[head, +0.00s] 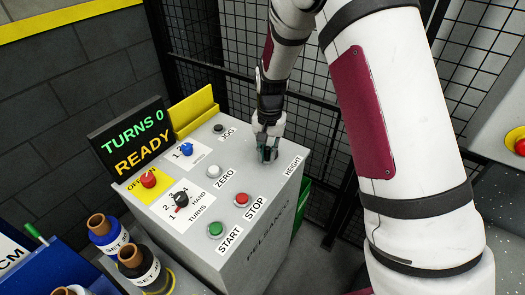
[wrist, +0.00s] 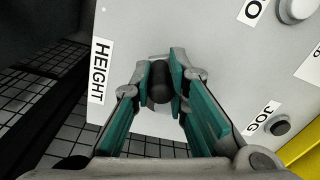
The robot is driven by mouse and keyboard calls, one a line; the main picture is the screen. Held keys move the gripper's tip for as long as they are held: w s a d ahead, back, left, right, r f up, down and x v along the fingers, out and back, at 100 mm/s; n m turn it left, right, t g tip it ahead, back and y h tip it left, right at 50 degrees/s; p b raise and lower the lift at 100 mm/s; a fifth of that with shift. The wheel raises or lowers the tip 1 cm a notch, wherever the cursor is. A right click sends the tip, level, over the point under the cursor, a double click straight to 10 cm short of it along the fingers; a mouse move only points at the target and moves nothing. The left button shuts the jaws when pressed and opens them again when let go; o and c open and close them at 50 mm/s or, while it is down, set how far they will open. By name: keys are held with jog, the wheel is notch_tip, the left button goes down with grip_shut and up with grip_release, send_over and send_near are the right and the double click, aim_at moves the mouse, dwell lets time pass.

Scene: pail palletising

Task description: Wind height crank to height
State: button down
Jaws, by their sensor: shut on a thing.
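The height crank's dark knob (wrist: 160,82) shows in the wrist view beside the HEIGHT label (wrist: 100,72). My gripper (wrist: 161,80) has its two teal-padded fingers closed around this knob, one on each side. In the head view my gripper (head: 267,152) reaches down to the top of the grey control console (head: 262,230), left of the HEIGHT label (head: 293,165). The rest of the crank is hidden under the fingers. A dark display (head: 130,138) on the console reads TURNS 0 and READY.
The console also carries a red STOP button (head: 242,199), a green START button (head: 215,229), a ZERO button (head: 213,171), a JOG button (head: 218,128) and a black rotary selector (head: 181,199). Brown-capped bottles (head: 105,232) stand at its left. A mesh fence (head: 335,110) rises behind.

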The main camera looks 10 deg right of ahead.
jog(key=d+n, duration=0.1)
jog(key=n, duration=0.1)
jog(key=d+n, duration=0.1)
jog(key=d+n+b, duration=0.1)
jog(key=n, duration=0.1)
jog(key=shift+s+n, duration=0.2)
jog(key=shift+n, duration=0.1)
jog(key=shift+w+d+n+b, duration=0.25)
jog(key=shift+d+n, duration=0.3)
jog(key=shift+n, duration=0.65)
jog(key=shift+w+d+n+b, duration=0.2)
jog(key=shift+d+n, duration=0.3)
jog(key=shift+n, duration=0.7)
jog(key=c, duration=1.6)
grip_release()
jog(key=shift+d, duration=0.1)
jog(key=shift+o, duration=0.3)
jog(key=shift+r, duration=0.3)
notch_tip(320, 180, up, 11)
jog(key=shift+r, duration=0.2)
